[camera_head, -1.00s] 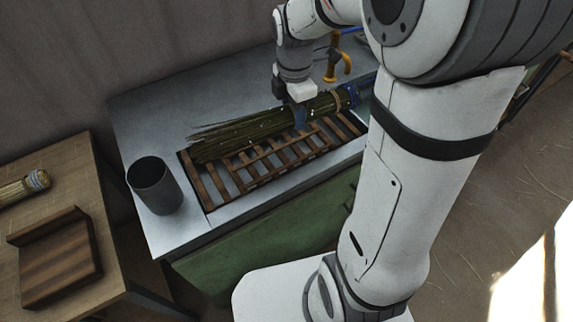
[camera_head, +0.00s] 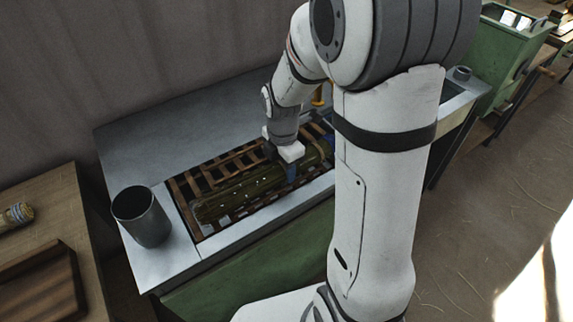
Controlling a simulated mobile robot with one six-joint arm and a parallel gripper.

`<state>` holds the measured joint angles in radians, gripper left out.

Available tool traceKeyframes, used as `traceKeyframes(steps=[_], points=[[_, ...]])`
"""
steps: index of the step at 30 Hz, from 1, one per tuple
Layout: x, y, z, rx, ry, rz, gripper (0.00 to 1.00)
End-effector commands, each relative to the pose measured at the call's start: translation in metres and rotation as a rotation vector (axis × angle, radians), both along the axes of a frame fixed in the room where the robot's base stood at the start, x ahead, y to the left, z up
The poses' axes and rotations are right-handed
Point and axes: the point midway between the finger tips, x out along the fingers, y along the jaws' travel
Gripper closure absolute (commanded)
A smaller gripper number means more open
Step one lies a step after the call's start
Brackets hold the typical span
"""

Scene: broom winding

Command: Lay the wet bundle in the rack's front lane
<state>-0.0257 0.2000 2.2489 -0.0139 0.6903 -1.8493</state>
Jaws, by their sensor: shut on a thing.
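The wet bundle (camera_head: 238,195), a long dark green-brown bundle of stalks with bright wet specks, lies lengthwise along the front part of the wooden rack (camera_head: 184,198). Rack slats show behind it, and a narrow strip shows in front. I cannot tell whether it rests fully on the slats. My gripper (camera_head: 291,172) is shut on the bundle toward its right end, from above. The bundle's right end is partly hidden behind my arm.
A dark grey cylindrical pot (camera_head: 142,217) stands on the metal bench (camera_head: 140,140) left of the rack. A wooden table (camera_head: 45,182) at far left holds a pale bundle (camera_head: 17,215) and a dark wooden stand (camera_head: 45,285). An orange-yellow tool (camera_head: 318,97) is partly hidden behind my arm.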

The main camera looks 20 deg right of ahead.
Motion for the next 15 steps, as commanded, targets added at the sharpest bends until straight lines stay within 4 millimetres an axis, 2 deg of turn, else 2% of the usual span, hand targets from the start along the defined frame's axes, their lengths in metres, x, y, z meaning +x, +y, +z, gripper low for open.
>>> traceKeyframes(steps=[7,8,15], points=[[0.0002,0.0003,-0.0034,0.0,0.0,0.0,0.81],[0.0002,0.0003,-0.0026,0.0,-0.001,0.0,0.52],[0.0002,0.0004,-0.0019,0.0,0.0,0.001,0.32]])
